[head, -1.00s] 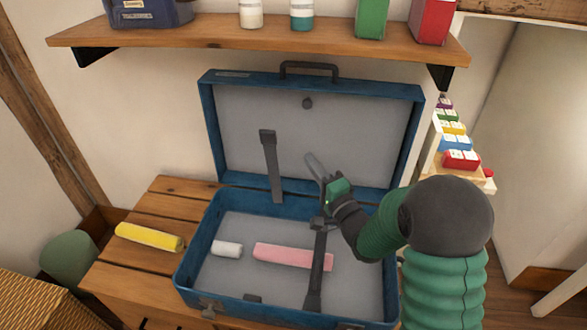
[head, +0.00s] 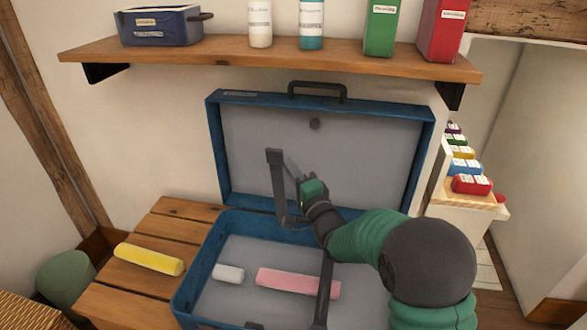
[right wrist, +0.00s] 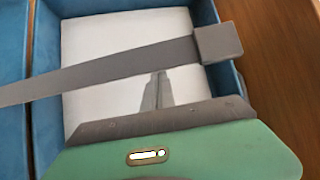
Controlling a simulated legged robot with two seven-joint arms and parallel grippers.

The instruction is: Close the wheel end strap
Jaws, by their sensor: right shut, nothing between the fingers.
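The open blue suitcase (head: 190,285) lies on a wooden slatted surface with its lid raised against the wall. One dark strap (head: 276,180) stands up at the hinge side in front of the lid, left of my right gripper. A second dark strap (head: 325,290) lies across the pink roll (head: 285,281). I cannot tell which is the wheel end strap. My right gripper (head: 291,166) is shut and empty, its fingertips close beside the upright strap; contact is unclear. In the right wrist view a grey strap with a square end (right wrist: 218,43) crosses beyond the shut fingers (right wrist: 153,92).
A white roll (head: 228,273) lies in the case's left part. A yellow roll (head: 148,259) rests on the wooden slats (head: 180,225) left of the case. A wall shelf (head: 280,58) with a bin, bottles and boxes overhangs the lid. Colourful blocks (head: 471,184) stand at right.

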